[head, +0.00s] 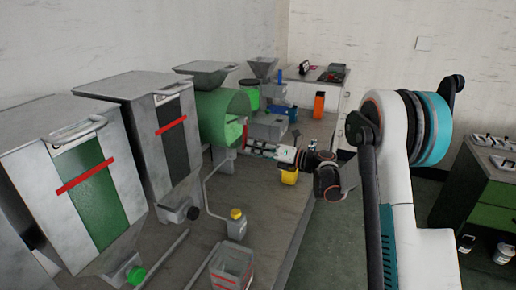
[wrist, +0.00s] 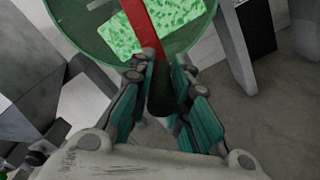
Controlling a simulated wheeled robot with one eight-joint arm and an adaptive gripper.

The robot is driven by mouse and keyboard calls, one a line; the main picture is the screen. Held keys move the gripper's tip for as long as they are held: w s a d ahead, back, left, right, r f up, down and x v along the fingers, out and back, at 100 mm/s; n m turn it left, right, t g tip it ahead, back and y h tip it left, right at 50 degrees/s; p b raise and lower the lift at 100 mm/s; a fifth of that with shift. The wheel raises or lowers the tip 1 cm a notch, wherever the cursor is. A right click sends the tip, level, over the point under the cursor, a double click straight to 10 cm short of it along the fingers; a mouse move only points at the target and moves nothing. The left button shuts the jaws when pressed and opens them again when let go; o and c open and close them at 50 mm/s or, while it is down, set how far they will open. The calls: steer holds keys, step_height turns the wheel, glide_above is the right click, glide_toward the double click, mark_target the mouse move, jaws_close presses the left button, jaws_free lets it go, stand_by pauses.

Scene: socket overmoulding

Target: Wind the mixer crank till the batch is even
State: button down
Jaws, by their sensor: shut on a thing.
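The mixer is a green drum (head: 222,115) on the bench, under a grey hopper. Its round green end face (wrist: 85,25) fills the top of the wrist view. A window in that face shows the batch (wrist: 118,35), light green with darker green specks, not one even colour. The crank's red arm (wrist: 138,22) crosses the face and leads to a dark handle (wrist: 160,97). My gripper (wrist: 163,68) is shut on this handle, a finger on each side.
Two grey hoppers with red-marked windows (head: 85,178) stand left of the mixer. A yellow container (head: 289,176) is close below my wrist. An orange bottle (head: 319,104) stands farther back. A clear open box (head: 232,268) sits in front.

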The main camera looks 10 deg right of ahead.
steer(key=s+a+r+p, duration=0.3)
steer(key=s+r, duration=0.3)
steer(key=r, duration=0.2)
steer(key=shift+a+r, duration=0.2)
steer(key=shift+a, duration=0.6)
stand_by(0.8)
steer(key=shift+d, duration=0.1)
stand_by(0.3)
steer(key=c, duration=1.9)
jaws_free()
steer(key=o, duration=0.4)
steer(key=shift+f, duration=0.15)
